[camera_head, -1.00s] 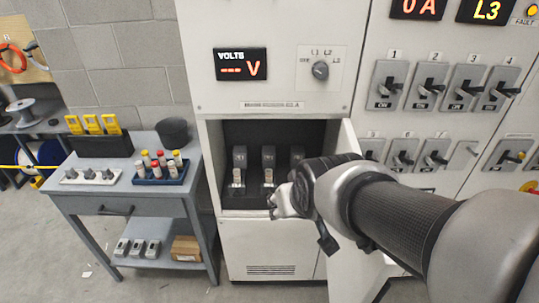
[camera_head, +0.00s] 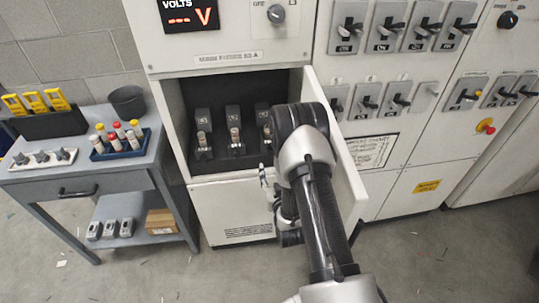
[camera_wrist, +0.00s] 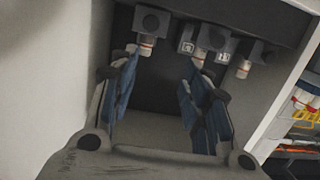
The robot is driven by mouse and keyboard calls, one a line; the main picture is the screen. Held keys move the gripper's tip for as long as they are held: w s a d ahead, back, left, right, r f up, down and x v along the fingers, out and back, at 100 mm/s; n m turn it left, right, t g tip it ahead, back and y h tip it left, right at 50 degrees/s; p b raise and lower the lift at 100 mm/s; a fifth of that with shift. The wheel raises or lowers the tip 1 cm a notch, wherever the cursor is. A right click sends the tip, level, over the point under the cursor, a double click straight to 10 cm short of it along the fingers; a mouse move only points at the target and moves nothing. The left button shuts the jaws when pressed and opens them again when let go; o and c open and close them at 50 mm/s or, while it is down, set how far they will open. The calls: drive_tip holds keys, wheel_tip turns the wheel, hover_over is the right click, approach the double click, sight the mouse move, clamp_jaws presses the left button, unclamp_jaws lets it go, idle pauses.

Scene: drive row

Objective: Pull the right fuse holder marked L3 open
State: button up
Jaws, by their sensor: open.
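Three dark fuse holders, each with a pale fuse, stand in a row in the open cabinet compartment (camera_head: 180,125). The right fuse holder (camera_head: 263,114) is partly hidden behind my arm in the head view. The middle holder (camera_head: 233,118) and left holder (camera_head: 202,120) are clear. My gripper (camera_head: 266,181) is low in front of the right side of the compartment. In the wrist view its blue fingers (camera_wrist: 160,75) are spread with nothing between them, and holders show beyond them. I cannot read the label marks surely there.
An open door (camera_head: 345,150) stands close to the right of my arm. A grey cart (camera_head: 75,182) with a blue tray of fuses (camera_head: 119,154) and a black cup (camera_head: 128,102) stands at left. Switches (camera_head: 345,30) line the panels at right.

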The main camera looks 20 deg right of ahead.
drive_tip(key=t+h, duration=0.1)
approach(271, 152)
drive_tip(key=b+x, duration=0.4)
drive_tip(key=x, duration=0.4)
drive_tip(key=shift+w+r+b, duration=0.1)
drive_tip(key=shift+w+b, duration=0.05)
drive_tip(key=shift+b, duration=0.25)
drive_tip(key=shift+c, duration=0.3)
clamp_jaws()
idle(0.4)
